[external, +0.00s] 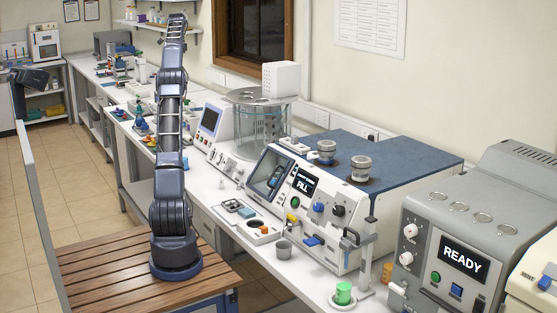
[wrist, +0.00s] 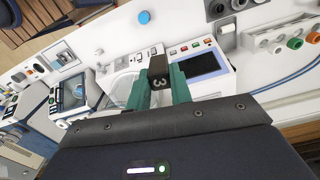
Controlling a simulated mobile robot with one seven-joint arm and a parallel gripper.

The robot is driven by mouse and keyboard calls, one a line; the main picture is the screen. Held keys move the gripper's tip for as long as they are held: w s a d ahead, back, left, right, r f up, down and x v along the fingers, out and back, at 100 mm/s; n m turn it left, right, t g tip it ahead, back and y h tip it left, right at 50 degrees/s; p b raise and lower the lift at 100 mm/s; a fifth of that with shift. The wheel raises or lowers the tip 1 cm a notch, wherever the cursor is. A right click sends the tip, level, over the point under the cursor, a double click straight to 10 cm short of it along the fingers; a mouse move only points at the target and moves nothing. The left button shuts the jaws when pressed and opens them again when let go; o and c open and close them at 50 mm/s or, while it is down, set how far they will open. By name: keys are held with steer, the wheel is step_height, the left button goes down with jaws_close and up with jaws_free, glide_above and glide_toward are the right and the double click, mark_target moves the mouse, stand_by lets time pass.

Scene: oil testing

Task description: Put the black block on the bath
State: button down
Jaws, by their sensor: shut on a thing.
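In the wrist view, my gripper (wrist: 158,80) has green fingers shut on a dark block (wrist: 158,66) marked with a 3. The bath, a clear glass cylinder with a round grey lid (external: 262,97), stands on the bench in the external view, beside a white unit with a screen. In the wrist view a round clear shape (wrist: 122,86), apparently the bath, lies below and left of the held block, partly hidden by the left finger. In the external view my arm reaches up high, left of the bath; the fingers and block are too small to make out there.
A white perforated box (external: 281,79) stands behind the bath's lid. A machine with a blue top (external: 400,158) and a grey READY unit (external: 470,230) fill the bench to the right. A wall shelf (external: 160,26) with bottles is near the arm's top. The air above the bench front is clear.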

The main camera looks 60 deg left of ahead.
steer(key=s+a+n, duration=0.2)
steer(key=s+a, duration=0.2)
steer(key=s, duration=0.1)
steer(key=f, duration=4.7)
steer(key=shift+d+f, duration=0.2)
steer(key=shift+d, duration=0.1)
steer(key=shift+f, duration=0.15)
steer(key=c, duration=1.4)
jaws_free()
steer(key=shift+c, duration=0.2)
steer(key=shift+o, duration=0.9)
step_height(320, 180, up, 12)
steer(key=shift+r, duration=0.2)
